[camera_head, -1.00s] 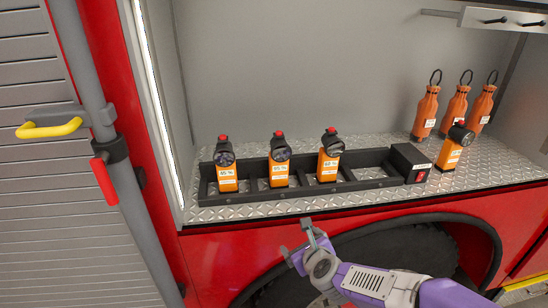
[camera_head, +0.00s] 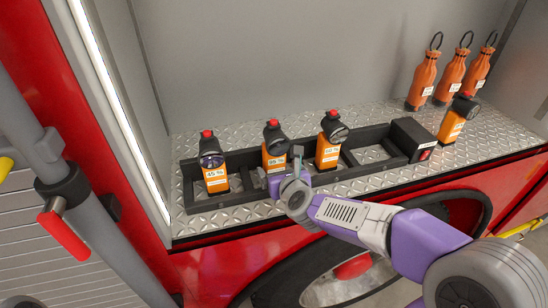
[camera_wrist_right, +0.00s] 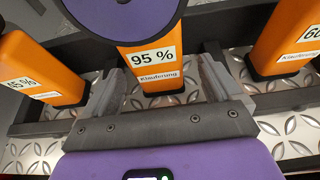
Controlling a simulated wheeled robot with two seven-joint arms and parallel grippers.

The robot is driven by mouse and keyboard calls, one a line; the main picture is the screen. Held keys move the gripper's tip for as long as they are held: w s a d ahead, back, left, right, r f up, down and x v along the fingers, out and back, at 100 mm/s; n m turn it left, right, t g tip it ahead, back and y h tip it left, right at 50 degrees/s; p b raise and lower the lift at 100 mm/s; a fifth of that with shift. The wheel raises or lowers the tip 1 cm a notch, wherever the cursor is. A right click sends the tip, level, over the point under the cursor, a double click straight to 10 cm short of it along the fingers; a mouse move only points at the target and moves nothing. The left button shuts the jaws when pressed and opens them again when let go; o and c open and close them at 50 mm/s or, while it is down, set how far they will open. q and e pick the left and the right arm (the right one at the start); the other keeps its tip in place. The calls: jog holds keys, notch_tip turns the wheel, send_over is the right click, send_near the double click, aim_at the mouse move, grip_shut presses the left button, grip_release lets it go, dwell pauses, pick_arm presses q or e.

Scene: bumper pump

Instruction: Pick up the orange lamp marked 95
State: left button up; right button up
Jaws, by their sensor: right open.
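The orange lamp marked 95 % (camera_head: 272,160) stands upright in the black rack, the middle of the three lamps there, with a dark round head and red top. In the right wrist view its labelled orange body (camera_wrist_right: 150,70) lies between the two fingers, and its lower end shows above the tread plate. My right gripper (camera_head: 281,168) is open at the front of this lamp, one finger on each side. It partly hides the lamp's lower body in the head view. I cannot tell whether the fingers touch it. My left gripper is not in view.
A lamp marked 45 % (camera_head: 216,179) stands left in the black rack (camera_head: 372,155); another lamp (camera_head: 327,154) stands right. A black box with a red switch (camera_head: 413,139), a separate lamp (camera_head: 452,126) and orange bottles (camera_head: 423,82) are farther right.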

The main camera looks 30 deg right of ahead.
aim_at(276, 168)
jog(key=x, duration=0.4)
jog(key=shift+a, duration=0.1)
jog(key=c, duration=1.4)
jog(key=shift+c, duration=0.4)
jog(key=shift+r, duration=0.1)
